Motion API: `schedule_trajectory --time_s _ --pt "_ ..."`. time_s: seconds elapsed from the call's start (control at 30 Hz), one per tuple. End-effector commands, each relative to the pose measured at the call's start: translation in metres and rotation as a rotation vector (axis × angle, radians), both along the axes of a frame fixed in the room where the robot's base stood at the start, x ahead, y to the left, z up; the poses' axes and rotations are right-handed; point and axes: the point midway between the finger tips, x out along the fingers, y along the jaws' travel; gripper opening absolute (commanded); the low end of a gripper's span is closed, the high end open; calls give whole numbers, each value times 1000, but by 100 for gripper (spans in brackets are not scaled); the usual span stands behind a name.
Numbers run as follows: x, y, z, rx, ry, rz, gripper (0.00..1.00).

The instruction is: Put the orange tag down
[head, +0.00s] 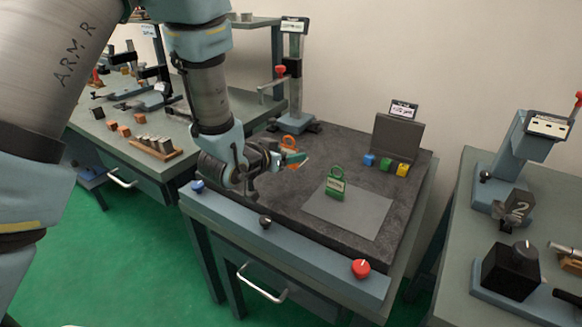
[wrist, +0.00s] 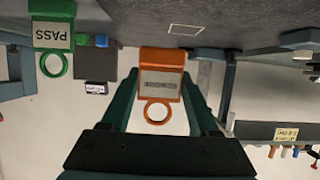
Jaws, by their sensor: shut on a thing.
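The orange tag (wrist: 160,84), a block with a pale label and a ring, is between the two fingers of my gripper (wrist: 158,100) in the wrist view, which looks upside down. My gripper (head: 292,158) is shut on it. In the head view the orange tag (head: 290,141) is partly hidden by the gripper, over the dark tabletop's left half. I cannot tell whether its base touches the top.
A post stand (head: 295,90) with a red knob rises behind my gripper. A grey upright panel (head: 397,138) and blue, green and yellow cubes (head: 385,165) stand at the back right. Knobs and a red button (head: 360,268) line the front edge. The mat beside the green tag is clear.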

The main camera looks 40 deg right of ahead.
Motion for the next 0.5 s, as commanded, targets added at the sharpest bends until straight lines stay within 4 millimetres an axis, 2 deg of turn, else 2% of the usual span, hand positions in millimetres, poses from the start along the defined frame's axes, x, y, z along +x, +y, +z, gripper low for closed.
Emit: schedule_trajectory --time_s 0.5 --pt "0 0 -46 0 1 1 9"
